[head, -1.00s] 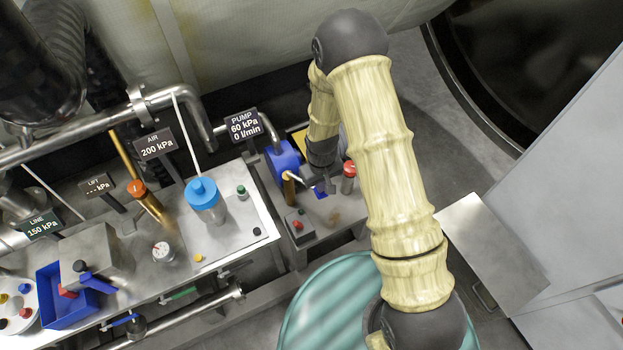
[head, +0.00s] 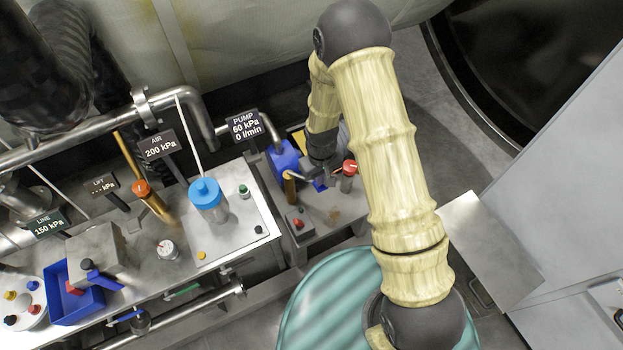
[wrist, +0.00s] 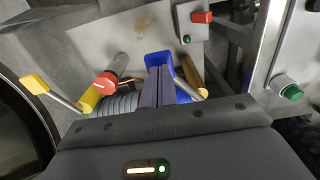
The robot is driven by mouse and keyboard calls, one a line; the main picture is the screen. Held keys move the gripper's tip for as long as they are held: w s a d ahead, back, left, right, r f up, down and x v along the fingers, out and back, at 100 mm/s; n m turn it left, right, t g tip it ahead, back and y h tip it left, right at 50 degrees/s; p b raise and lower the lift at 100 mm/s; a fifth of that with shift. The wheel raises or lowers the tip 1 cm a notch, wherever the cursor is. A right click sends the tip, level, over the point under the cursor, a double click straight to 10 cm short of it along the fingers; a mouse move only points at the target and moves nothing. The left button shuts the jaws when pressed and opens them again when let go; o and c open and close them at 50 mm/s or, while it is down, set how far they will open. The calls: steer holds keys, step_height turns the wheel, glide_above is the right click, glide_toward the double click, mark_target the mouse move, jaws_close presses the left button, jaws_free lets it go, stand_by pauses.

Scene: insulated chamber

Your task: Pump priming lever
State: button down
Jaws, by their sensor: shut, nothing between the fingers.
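Another bare metal rod (wrist: 188,89) shows just right of my fingers. My gripper (wrist: 158,72) is shut and empty, with its fingers in front of the blue pump body (wrist: 159,60). In the head view my gripper (head: 315,172) is low beside the pump, partly hidden by my arm. Contact cannot be told.
A red-capped cylinder (head: 348,169) stands close right of my gripper; it also shows in the wrist view (wrist: 105,83). A small box with a red button (head: 298,223) is in front. A blue-capped jar (head: 207,198) stands to the left. A teal drum (head: 325,290) is nearer.

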step_height(320, 180, up, 7)
steer(key=p, duration=0.5)
stand_by(0.7)
steer(key=s+d+r+m+t, duration=0.1)
steer(key=s+d+r+m, duration=0.1)
steer(key=r, duration=0.5)
steer(key=s+d+r+m+t, duration=0.1)
steer(key=s+d+r+m, duration=0.1)
steer(key=s+d+r, duration=0.3)
steer(key=s+d+r+m, duration=0.1)
steer(key=s+d+r, duration=0.2)
steer(key=d+r, duration=0.4)
step_height(320, 180, up, 3)
steer(key=shift+s+f+m+t, duration=0.1)
steer(key=shift+s+m+t, duration=0.3)
steer(key=shift+d, duration=0.1)
